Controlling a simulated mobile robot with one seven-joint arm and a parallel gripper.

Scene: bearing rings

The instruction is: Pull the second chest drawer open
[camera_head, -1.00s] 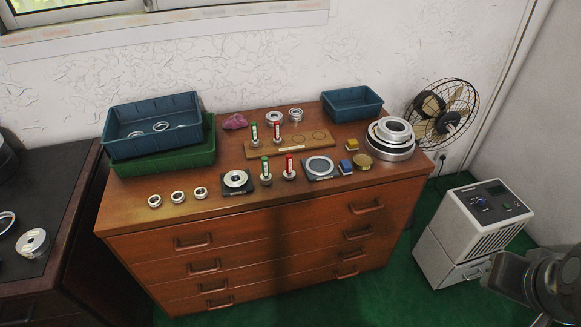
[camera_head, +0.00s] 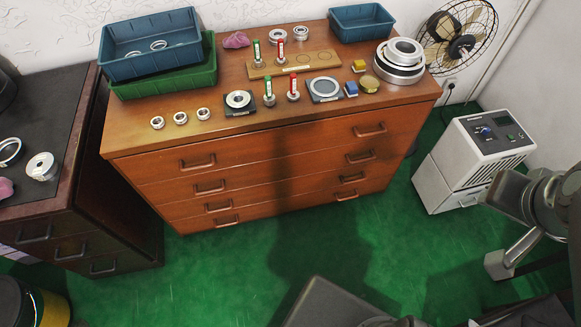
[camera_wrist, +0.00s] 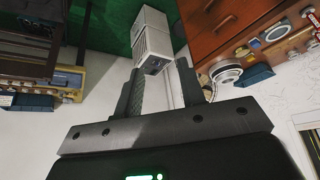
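The wooden chest (camera_head: 290,150) stands against the wall with several stacked drawers, each with two handles. The second drawer from the top (camera_head: 285,170) has a left handle (camera_head: 209,187) and a right handle (camera_head: 360,157). All its drawers look closed and flush. In the wrist view the chest (camera_wrist: 215,25) appears at the upper right, tilted. My gripper (camera_wrist: 158,88) is open with nothing between its fingers, well away from the chest. My arm is at the right edge of the head view, and its fingers cannot be made out there.
Bearing rings, a blue bin (camera_head: 150,45), a green bin (camera_head: 170,80) and posts stand on the chest top. A dark cabinet (camera_head: 90,215) is at left. A white machine (camera_head: 475,160) and a fan (camera_head: 460,40) are at right. Green floor before the chest is clear.

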